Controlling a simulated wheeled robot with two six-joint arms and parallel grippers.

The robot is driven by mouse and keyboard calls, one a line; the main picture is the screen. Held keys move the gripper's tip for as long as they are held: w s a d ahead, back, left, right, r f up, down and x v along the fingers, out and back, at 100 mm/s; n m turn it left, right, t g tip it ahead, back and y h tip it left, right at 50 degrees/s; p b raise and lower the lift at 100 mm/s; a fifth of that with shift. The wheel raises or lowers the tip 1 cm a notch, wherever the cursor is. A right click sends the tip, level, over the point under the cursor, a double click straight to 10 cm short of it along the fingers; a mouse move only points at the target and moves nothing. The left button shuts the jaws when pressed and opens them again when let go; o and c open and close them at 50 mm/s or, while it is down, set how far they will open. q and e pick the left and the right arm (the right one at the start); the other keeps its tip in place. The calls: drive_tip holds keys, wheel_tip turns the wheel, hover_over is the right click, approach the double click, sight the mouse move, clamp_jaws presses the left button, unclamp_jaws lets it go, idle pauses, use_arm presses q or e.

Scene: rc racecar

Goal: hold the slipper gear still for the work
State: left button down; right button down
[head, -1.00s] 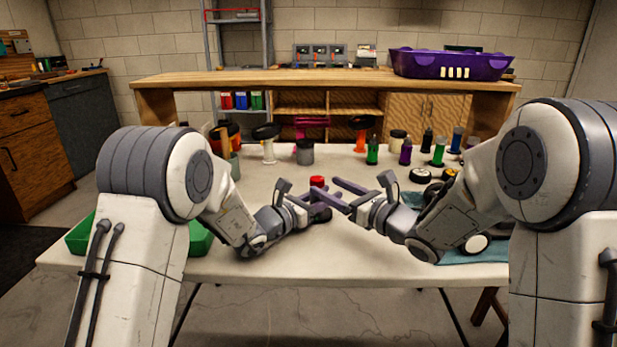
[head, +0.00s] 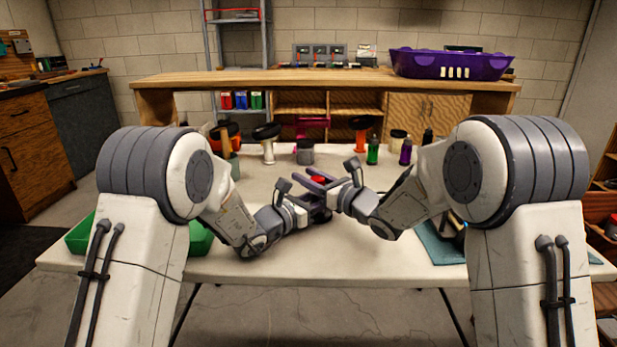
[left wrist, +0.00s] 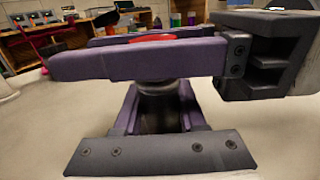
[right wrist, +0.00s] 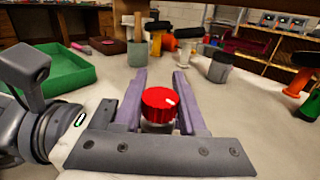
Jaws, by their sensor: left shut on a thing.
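The red top also shows in the head view (head: 317,180). My left gripper (left wrist: 158,88) is shut on the dark lower body, low over the table. My right gripper (right wrist: 160,78) is open, its purple fingers on either side of the red top, with a small gap on each side. In the left wrist view a right finger (left wrist: 135,63) crosses in front and hides part of the piece.
A green tray (right wrist: 55,75) stands at the table's left. Several bottles and jars stand behind the grippers, among them a green bottle (head: 373,152) and a grey jar (head: 305,154). A teal mat (head: 437,240) lies at the right. The front middle of the table is clear.

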drive_tip(key=shift+r, duration=0.1)
drive_tip(key=m+t+h, duration=0.2)
drive_tip(key=shift+w+d+h, duration=0.15)
drive_tip(key=shift+h, duration=0.15)
drive_tip(key=shift+w+d+m+t+h, duration=0.1)
drive_tip(key=shift+d+m+t+h, duration=0.15)
drive_tip(key=shift+m+h, duration=0.3)
drive_tip(key=shift+c, duration=2.3)
unclamp_jaws()
drive_tip(key=v, duration=1.2)
drive_tip(key=shift+a, duration=0.1)
